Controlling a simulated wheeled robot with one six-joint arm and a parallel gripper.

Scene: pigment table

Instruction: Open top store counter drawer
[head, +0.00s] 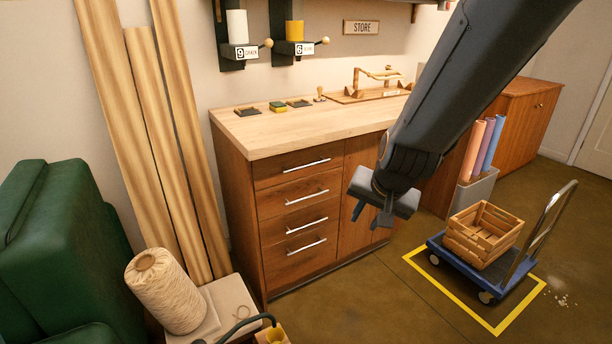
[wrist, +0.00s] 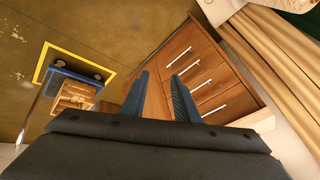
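The store counter (head: 290,140) is a brown wooden cabinet with a pale top, standing against the wall. Its left front has a column of drawers with silver bar handles, all shut. The top drawer (head: 279,172) sits just under the counter top; its handle (head: 306,164) is bare. My gripper (head: 369,217) hangs in front of the counter, right of the drawers, apart from them and pointing down. In the wrist view its two fingers (wrist: 160,88) are spread with nothing between them. The drawer handles show to their right, the top drawer's handle (wrist: 214,110) lowest in that picture.
A blue cart (head: 470,262) with a wooden crate (head: 482,236) stands on a yellow-marked floor area at right. A yarn cone (head: 165,290), boards (head: 160,140) and a green armchair (head: 60,250) crowd the left. Floor before the drawers is clear.

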